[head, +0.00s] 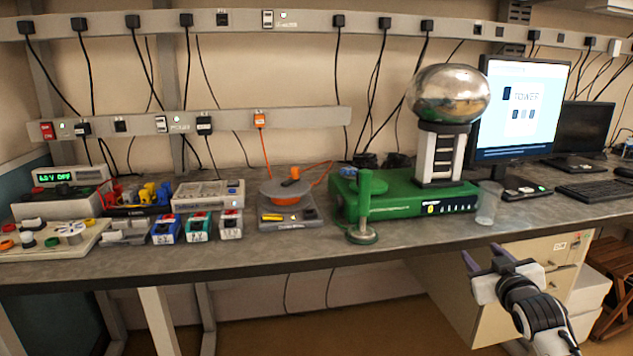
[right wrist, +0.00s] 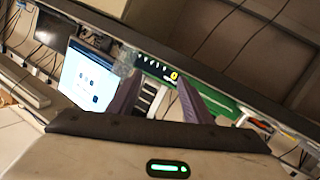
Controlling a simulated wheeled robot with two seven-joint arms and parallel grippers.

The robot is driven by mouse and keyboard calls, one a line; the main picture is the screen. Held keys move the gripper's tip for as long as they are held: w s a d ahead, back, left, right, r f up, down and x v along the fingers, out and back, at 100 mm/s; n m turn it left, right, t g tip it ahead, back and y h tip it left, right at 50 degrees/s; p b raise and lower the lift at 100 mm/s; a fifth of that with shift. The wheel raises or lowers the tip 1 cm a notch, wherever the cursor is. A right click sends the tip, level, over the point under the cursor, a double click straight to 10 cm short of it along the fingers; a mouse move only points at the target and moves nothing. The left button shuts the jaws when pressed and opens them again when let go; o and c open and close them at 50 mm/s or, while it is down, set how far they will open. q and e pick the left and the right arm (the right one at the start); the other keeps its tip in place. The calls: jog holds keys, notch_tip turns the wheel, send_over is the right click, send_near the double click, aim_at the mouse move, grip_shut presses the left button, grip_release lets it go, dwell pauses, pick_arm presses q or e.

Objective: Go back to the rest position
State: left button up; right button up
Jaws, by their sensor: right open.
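My right gripper (head: 486,256) is in the lower right of the head view, in front of the bench edge and the drawer cabinet. Its two dark purple fingers are apart with nothing between them. In the right wrist view the open fingers (right wrist: 160,100) point toward the bench, with the green device behind them. My left gripper is not in the head view.
The grey bench (head: 300,246) spans the view. A green device (head: 405,203) carries a silver sphere (head: 447,95) on a tower. A clear cup (head: 487,203) stands near the edge, left of the monitor (head: 522,108) and keyboard (head: 595,190). Drawers (head: 530,255) are below.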

jog(key=s+a+f+g+y, duration=0.1)
jog(key=s+a+f, duration=0.25)
jog(key=f, duration=0.25)
jog(key=s+a+f+n, duration=0.1)
jog(key=s+a+f, duration=0.1)
jog(key=s+f, duration=0.25)
jog(key=s+a+f+g+y, duration=0.1)
jog(key=s+a+f, duration=0.2)
jog(key=f, duration=0.3)
jog(key=s+a+f+g+y, duration=0.1)
jog(key=s+a+f, duration=0.3)
jog(key=s, duration=0.6)
jog(key=s+a+f+g, duration=0.2)
jog(key=s+a+f, duration=0.2)
jog(key=s, duration=0.6)
jog(key=s+a+f+g+y, duration=0.1)
jog(key=s+a+f, duration=0.4)
jog(key=s, duration=0.6)
notch_tip(320, 180, down, 3)
jog(key=shift+r+m+g+y+b, duration=0.2)
jog(key=shift+m+g+y+b, duration=0.1)
jog(key=shift+m+g+b, duration=0.15)
jog(key=shift+s, duration=0.1)
